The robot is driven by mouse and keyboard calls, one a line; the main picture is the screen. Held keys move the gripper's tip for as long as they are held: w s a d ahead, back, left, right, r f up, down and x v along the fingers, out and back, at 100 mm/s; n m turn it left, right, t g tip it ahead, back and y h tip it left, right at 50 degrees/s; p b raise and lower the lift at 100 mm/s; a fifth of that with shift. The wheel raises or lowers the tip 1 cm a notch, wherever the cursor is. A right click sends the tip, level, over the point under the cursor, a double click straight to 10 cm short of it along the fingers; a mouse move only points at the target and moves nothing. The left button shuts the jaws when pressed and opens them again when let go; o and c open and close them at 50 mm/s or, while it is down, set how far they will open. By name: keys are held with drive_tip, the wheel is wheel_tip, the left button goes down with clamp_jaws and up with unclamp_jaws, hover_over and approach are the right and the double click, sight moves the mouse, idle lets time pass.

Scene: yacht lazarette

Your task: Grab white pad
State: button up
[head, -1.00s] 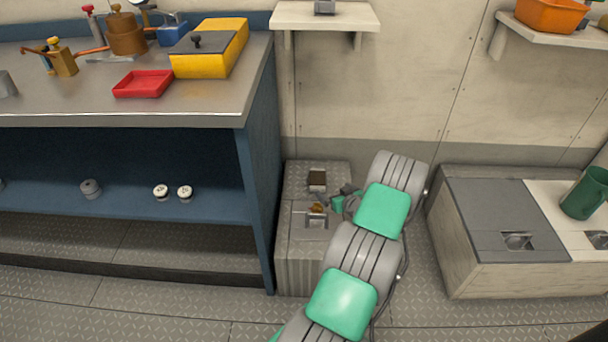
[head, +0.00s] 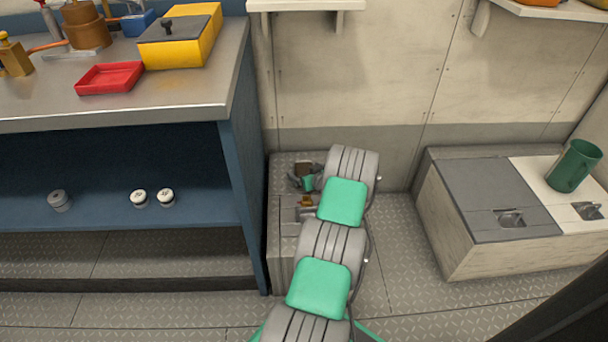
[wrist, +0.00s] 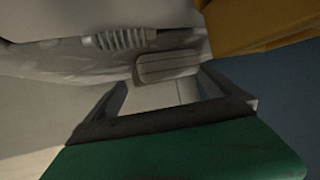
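A small pale grey-white block, which may be the white pad (wrist: 168,66), shows in the wrist view just beyond my gripper (wrist: 165,82). The two dark fingers are apart, with the block ahead of and roughly between their tips; I see no contact. In the head view my gripper (head: 308,182) is low over the grey locker box (head: 285,228) beside the blue bench. My own arm covers part of that spot, and I cannot make out the white pad there.
An orange-yellow object (wrist: 260,25) and a pale ribbed piece (wrist: 125,39) lie close to the fingers. In the head view the blue bench (head: 243,185) borders the locker on the left.

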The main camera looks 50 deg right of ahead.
drive_tip(key=c, duration=1.7)
